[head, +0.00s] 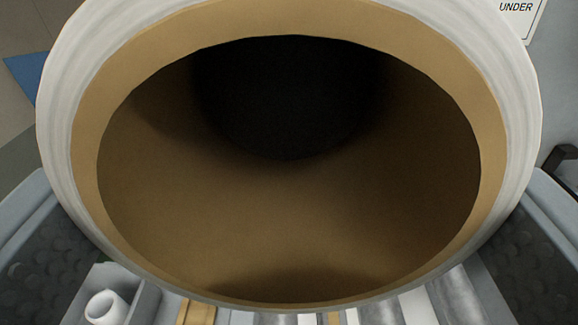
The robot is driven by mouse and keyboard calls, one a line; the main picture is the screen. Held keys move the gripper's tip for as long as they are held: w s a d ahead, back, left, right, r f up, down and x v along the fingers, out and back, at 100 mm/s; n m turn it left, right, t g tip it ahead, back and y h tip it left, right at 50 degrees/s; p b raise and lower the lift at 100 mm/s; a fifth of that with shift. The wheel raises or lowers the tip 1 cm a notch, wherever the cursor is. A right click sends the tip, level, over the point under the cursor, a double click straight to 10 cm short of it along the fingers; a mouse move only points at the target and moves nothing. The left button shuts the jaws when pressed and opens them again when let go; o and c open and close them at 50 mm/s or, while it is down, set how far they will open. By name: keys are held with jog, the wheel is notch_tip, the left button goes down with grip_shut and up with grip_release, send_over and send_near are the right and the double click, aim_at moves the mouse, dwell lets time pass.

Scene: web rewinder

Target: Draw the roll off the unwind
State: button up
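The roll (515,95) fills most of the head view, end-on and very close. It has white web wound on a thick tan core, and the core's bore is dark and looks empty. My gripper (290,245) shows as two grey jaws with dark dimpled pads, one low on each side of the roll. The roll's near end overlaps both jaws and hides where they meet its sides. I cannot tell whether they touch it. The unwind's support for the roll is hidden behind it.
A small white tube (106,308) is at the bottom left. Metal cylinders (462,296) and a tan strip (196,312) show below the roll. A sign reading "UNDER" (517,12) is at the top right, a black bracket (563,160) at the right edge. A blue patch (24,76) is at left.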

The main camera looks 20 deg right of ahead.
jog(key=shift+s+a, duration=0.1)
jog(key=shift+s, duration=0.1)
jog(key=o, duration=1.3)
jog(key=shift+c, duration=0.2)
jog(key=v, duration=1.7)
jog(key=shift+s, duration=0.15)
